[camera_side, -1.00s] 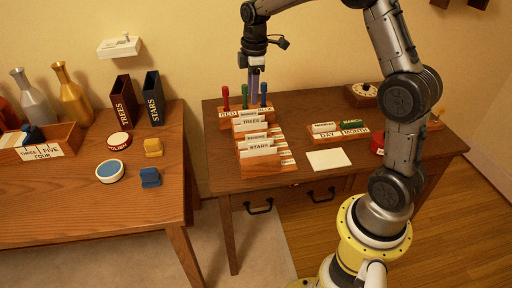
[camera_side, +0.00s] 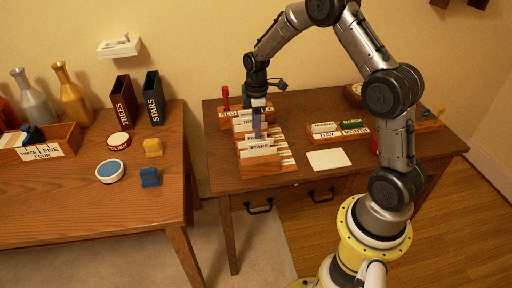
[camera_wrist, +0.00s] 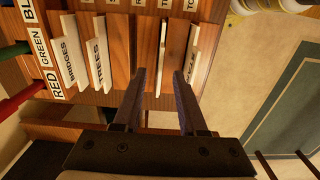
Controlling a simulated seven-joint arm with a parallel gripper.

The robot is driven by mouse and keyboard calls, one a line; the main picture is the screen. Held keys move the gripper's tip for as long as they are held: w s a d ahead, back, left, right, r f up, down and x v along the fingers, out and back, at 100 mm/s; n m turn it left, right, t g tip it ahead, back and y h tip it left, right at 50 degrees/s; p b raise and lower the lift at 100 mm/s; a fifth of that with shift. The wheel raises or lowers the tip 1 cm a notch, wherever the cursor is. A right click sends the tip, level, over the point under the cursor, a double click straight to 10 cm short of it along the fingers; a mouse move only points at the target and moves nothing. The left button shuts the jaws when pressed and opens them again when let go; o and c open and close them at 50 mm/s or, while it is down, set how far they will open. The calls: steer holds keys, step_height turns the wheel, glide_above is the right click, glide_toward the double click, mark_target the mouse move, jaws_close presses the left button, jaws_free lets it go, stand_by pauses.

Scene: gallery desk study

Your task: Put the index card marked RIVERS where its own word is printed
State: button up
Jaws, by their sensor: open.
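A wooden card rack (camera_side: 284,167) stands on the right desk with white cards upright in its slots. The wrist view shows cards marked BRIDGES (camera_wrist: 70,55) and TREES (camera_wrist: 98,55). A narrow white card (camera_wrist: 160,58), seen nearly edge-on, stands between my fingers; its word cannot be read. A card beside the right finger (camera_wrist: 192,62) is partly hidden; the front card in the side view reads STARS (camera_side: 259,148). My gripper (camera_side: 257,136) is open and low over the rack, its fingers (camera_wrist: 162,78) on either side of the narrow card. I cannot make out RIVERS on any card.
A DAY and MONTH block (camera_side: 338,132) and a blank cream sheet (camera_side: 328,160) lie to the right. The left table (camera_side: 60,205) holds vases and boxes.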

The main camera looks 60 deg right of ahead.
step_height(320, 180, down, 3)
steer(key=shift+f, duration=0.2)
jaws_close()
stand_by(1.4)
